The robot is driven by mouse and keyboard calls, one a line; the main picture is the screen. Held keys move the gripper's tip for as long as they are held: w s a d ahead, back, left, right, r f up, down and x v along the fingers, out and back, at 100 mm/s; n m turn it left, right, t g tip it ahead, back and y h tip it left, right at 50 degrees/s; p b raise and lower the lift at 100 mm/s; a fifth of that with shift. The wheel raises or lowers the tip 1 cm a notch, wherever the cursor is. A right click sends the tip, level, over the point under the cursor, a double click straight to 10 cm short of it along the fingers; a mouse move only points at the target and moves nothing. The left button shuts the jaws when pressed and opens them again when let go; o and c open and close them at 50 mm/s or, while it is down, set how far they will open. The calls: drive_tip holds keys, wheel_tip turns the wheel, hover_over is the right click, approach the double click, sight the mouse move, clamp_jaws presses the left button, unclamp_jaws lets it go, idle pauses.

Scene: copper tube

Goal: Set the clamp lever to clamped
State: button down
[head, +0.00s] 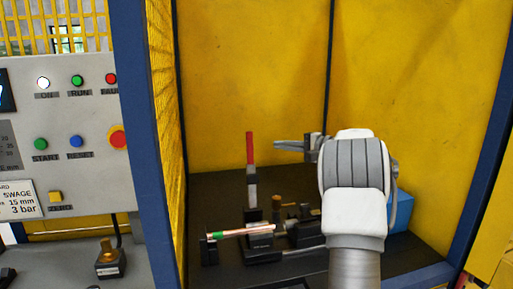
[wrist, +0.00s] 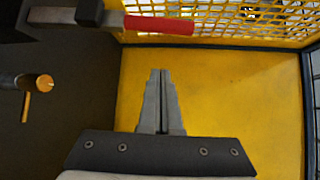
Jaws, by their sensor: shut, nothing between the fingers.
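The clamp lever (head: 250,150) has a red grip on a grey bar and stands upright at the back of the black fixture. In the wrist view the red grip of the lever (wrist: 160,25) lies across the top, beyond my fingertips. My gripper (head: 277,145) is shut and empty, pointing left, with its tips a little to the right of the red grip and apart from it in the head view. In the wrist view my gripper (wrist: 160,72) shows both fingers together. The lever's lower pivot is partly hidden by the fixture.
A blue box (head: 402,212) sits behind my arm at right. Yellow walls (head: 250,60) close the back and sides. A control panel (head: 75,150) stands at left, outside the blue post.

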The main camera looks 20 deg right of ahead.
sight(251, 169)
drive_tip(key=w+a, duration=0.5)
drive_tip(key=a, duration=0.1)
drive_tip(key=shift+a+f+p, duration=0.25)
drive_tip(key=shift+f+p, duration=0.05)
idle(0.6)
drive_tip(key=shift+s+f+b, duration=0.1)
drive_tip(key=shift+b, duration=0.3)
